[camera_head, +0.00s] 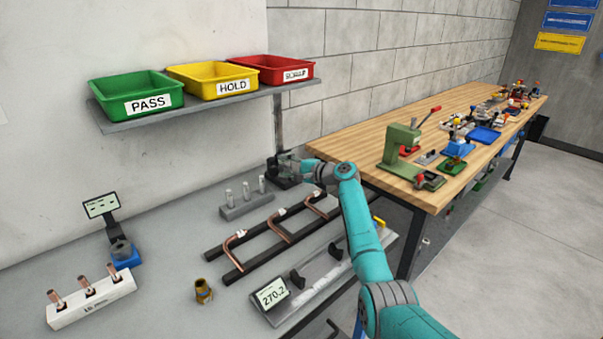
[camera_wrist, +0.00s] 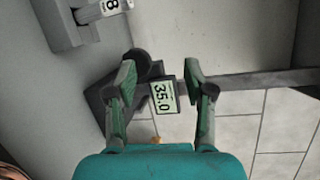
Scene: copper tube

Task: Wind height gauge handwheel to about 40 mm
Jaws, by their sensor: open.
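The height gauge (camera_head: 281,181) stands at the back right of the grey bench, partly hidden by my gripper. In the wrist view its small display (camera_wrist: 163,97) reads 35.0, turned sideways in the picture. A dark round knob (camera_wrist: 139,60), which looks like the handwheel, shows just beyond the left fingertip and is partly covered by it. My gripper (camera_wrist: 160,78) is open and empty, with its fingers on either side of the display in the picture. I cannot tell whether a finger touches the knob. In the head view my gripper (camera_head: 289,164) is at the gauge.
Green (camera_head: 135,97), yellow (camera_head: 213,80) and red (camera_head: 272,70) bins sit on a shelf above. A grey block with pins (camera_head: 245,201) and a rack with copper tubes (camera_head: 280,230) lie nearby. A wooden bench (camera_head: 340,147) stands to the right.

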